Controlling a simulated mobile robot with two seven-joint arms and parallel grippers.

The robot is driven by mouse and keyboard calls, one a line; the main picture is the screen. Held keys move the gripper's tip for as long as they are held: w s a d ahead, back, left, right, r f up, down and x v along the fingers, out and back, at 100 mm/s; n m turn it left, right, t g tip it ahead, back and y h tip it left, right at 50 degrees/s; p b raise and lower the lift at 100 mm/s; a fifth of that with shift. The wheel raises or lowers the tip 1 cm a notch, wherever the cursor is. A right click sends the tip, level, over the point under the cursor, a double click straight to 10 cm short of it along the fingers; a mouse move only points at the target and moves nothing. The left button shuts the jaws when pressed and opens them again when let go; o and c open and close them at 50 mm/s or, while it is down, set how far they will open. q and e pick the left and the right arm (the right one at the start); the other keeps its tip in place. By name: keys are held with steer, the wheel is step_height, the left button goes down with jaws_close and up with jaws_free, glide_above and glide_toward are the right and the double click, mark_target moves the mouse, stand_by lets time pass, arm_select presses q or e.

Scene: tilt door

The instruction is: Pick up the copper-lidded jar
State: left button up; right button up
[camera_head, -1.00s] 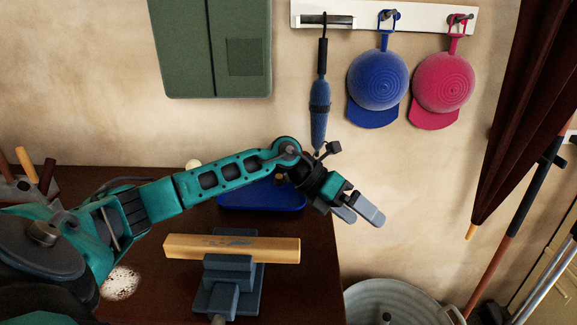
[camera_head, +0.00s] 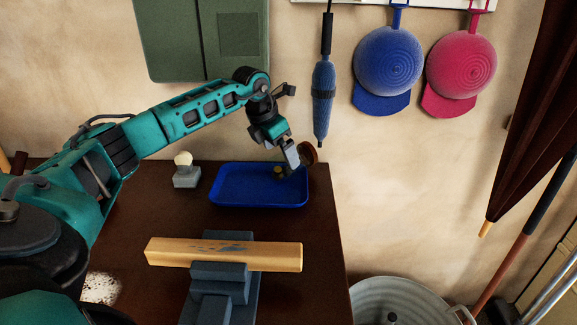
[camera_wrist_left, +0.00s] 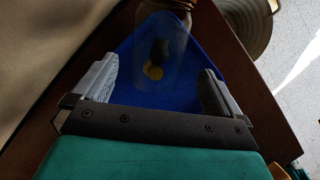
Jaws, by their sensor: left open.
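The copper-lidded jar shows its round brown lid (camera_head: 308,153) in the head view, just right of my left gripper (camera_head: 294,156); its body is mostly hidden or too clear to make out there. In the left wrist view the clear glass jar (camera_wrist_left: 165,45) appears against the blue tray, with dark and yellowish bits seen in or through it. My left gripper also shows there, its two fingers (camera_wrist_left: 160,80) spread wide with the jar ahead, roughly centred between them. Nothing is gripped. My right gripper is not in view.
The blue tray (camera_head: 235,200) lies on the dark table (camera_head: 150,220) near the wall. A small grey stand with a pale ball (camera_head: 184,172) is left of it. A wooden block in a clamp (camera_head: 220,252) is in front. A blue duster (camera_head: 322,100) hangs behind the gripper.

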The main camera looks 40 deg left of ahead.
arm_select(q)
steer(key=b+x, duration=0.1)
steer(key=x, duration=0.4)
steer(key=shift+w+a+f, duration=0.1)
steer(key=shift+w+f, duration=0.05)
steer(key=shift+w, duration=0.1)
steer(key=shift+c, duration=0.5)
steer(key=c, duration=1.1)
steer(key=shift+r, duration=0.2)
